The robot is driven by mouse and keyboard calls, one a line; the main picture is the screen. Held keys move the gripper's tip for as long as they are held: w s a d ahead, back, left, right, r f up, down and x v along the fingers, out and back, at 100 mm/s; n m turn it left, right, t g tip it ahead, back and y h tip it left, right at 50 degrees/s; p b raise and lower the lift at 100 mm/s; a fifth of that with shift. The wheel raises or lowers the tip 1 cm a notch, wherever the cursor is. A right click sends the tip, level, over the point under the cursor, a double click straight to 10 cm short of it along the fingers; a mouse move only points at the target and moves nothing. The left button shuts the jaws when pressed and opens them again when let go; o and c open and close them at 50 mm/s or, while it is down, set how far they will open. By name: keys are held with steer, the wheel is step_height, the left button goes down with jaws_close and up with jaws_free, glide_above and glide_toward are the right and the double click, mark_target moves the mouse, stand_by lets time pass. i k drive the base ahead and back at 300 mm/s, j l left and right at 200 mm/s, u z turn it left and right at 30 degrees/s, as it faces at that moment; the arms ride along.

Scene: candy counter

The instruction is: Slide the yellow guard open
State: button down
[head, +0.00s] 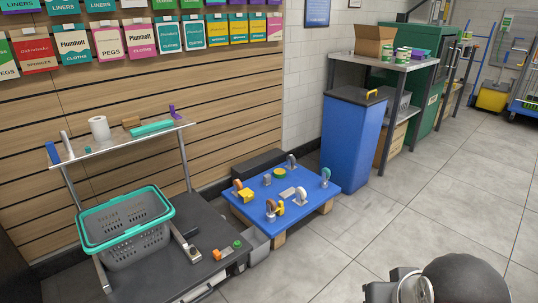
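A low blue platform (317,196) carries several small fittings. A yellow block-like piece (245,195) sits at its left beside a brown round part (238,185). A smaller yellow piece (279,208) stands near the front edge beside a grey upright fitting (270,213). Both are too small to tell which is the guard, or whether it is open. My gripper's fingers are not in view. Part of my arm, dark and grey, shows at the bottom right, well apart from the platform.
A dark counter (262,280) with a teal-rimmed grey basket (140,245) stands at the left, close to the platform. A tall blue bin (348,145) with a yellow handle stands behind right. Grey floor (400,215) is clear to the right.

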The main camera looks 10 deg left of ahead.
mark_target(248, 194)
steer(key=i+u, duration=0.2)
steer(key=i, duration=0.35)
steer(key=i+l+u, duration=0.2)
steer(key=i, duration=0.3)
steer(key=i+l+u, duration=0.15)
steer(key=i, duration=0.4)
steer(key=i+u, duration=0.65)
